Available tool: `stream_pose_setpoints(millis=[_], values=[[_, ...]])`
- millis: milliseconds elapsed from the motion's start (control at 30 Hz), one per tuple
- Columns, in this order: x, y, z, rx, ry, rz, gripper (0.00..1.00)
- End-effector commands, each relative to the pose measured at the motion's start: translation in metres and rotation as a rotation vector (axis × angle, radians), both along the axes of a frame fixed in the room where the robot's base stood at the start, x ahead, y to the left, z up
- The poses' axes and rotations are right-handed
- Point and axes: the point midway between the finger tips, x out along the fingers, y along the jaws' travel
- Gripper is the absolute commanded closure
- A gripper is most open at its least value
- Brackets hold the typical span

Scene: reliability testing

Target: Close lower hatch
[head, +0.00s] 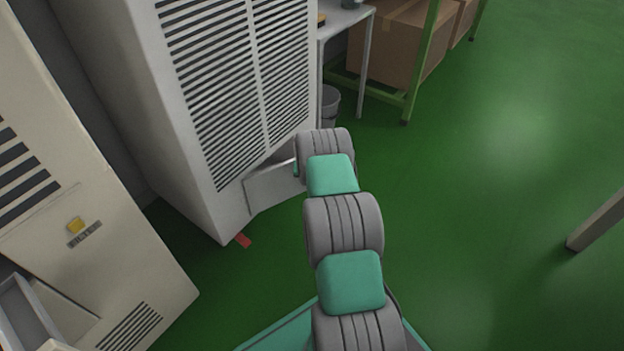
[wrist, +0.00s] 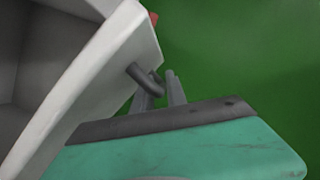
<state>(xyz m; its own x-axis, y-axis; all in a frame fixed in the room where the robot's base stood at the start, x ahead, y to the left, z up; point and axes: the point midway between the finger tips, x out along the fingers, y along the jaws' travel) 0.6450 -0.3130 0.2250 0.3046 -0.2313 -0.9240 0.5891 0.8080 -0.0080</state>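The lower hatch (head: 275,186) is a pale panel at the foot of the tall louvered cabinet (head: 228,90), standing ajar with a dark gap above it. In the wrist view the hatch's white edge (wrist: 112,75) runs down the left side, with a grey recess behind it. A dark grey curved handle (wrist: 143,77) juts from its outer face. My gripper (wrist: 161,93) is at this handle; its two fingers look apart, with the handle's end at or between them. I cannot tell whether they touch it. In the head view my arm hides the gripper.
A red piece (head: 243,240) lies by the louvered cabinet's corner. A grey bin (head: 330,103), white table (head: 345,22) and green rack (head: 422,60) stand behind.

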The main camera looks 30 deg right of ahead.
Motion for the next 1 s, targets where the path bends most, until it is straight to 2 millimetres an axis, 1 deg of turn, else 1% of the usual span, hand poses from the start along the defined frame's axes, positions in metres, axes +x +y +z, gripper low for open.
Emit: stream_pose_setpoints(millis=[267, 367, 500, 600, 700, 1000], values=[[-0.001, -0.001, 0.002, 0.001, 0.0, -0.002, 0.8], [-0.003, 0.001, 0.016, 0.0, -0.001, -0.002, 0.8], [-0.012, 0.008, 0.044, 0.0, -0.001, -0.001, 0.8], [-0.018, 0.013, 0.062, -0.001, -0.002, -0.001, 0.8], [-0.023, 0.016, 0.071, 0.0, 0.0, -0.001, 0.8], [-0.024, 0.017, 0.072, 0.001, 0.0, -0.002, 0.81]])
